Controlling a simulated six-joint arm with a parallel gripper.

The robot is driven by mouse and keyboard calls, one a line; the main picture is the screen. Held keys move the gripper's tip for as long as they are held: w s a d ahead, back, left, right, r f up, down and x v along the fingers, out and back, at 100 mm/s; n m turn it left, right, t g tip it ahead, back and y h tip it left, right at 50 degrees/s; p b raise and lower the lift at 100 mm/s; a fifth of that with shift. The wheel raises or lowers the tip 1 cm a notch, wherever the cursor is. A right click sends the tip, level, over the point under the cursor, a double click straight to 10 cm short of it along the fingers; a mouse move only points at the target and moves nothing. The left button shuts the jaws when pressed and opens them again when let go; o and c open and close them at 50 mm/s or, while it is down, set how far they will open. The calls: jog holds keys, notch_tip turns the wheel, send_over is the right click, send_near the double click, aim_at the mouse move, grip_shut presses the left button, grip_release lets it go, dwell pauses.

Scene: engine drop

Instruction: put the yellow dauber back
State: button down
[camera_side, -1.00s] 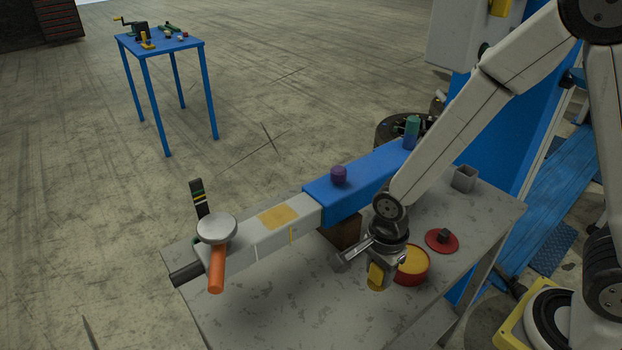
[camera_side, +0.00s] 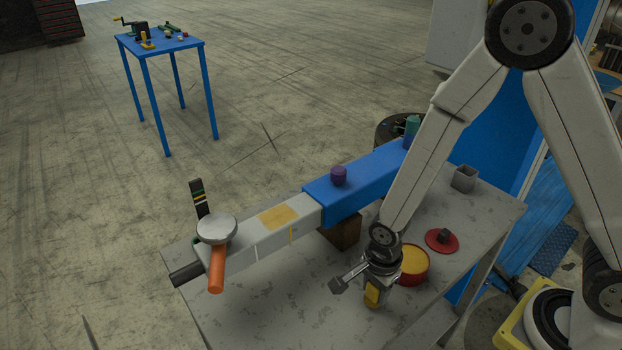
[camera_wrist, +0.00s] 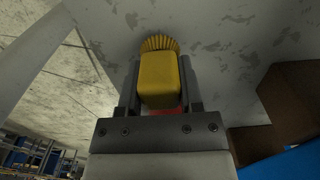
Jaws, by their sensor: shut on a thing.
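My gripper (camera_side: 374,285) is shut on the yellow dauber (camera_side: 371,298), which hangs below it over the front part of the grey table. In the wrist view the dauber (camera_wrist: 158,80) sits between my two fingers, with its ribbed yellow bristles (camera_wrist: 160,43) pointing away from my gripper toward the table top. A round red tin (camera_side: 414,262) with a yellow fill stands just behind and to the right of my gripper, partly hidden by my wrist. A red lid (camera_side: 442,240) with a dark knob lies farther right.
A grey and blue beam (camera_side: 345,193) lies across the table (camera_side: 330,300), propped on a brown block (camera_side: 343,233). A small grey square holder (camera_side: 464,178) stands at the back right. The front of the table is clear.

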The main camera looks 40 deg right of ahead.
jog(key=shift+f, duration=0.35)
jog(key=shift+f, duration=0.15)
jog(key=shift+c, duration=1.2)
grip_release()
jog(key=shift+s+r, duration=0.1)
jog(key=shift+r, duration=3.75)
jog(key=shift+d, duration=0.15)
